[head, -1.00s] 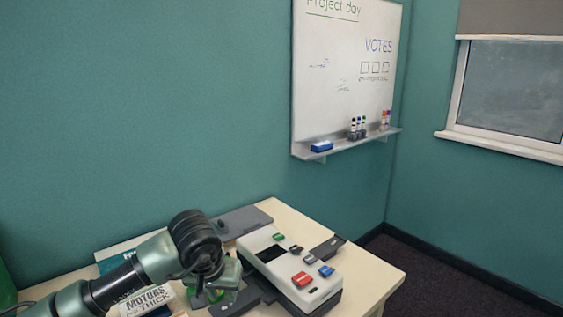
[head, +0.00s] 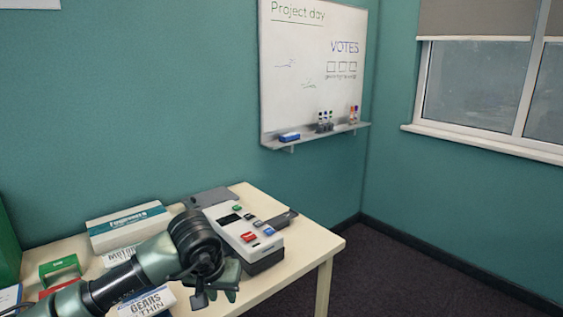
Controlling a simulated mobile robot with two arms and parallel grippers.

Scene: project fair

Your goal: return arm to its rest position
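My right gripper is out of the picture.
A grey flat piece (head: 213,196) lies at the back. A whiteboard (head: 312,70) hangs on the wall. Floor right of the table is clear.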

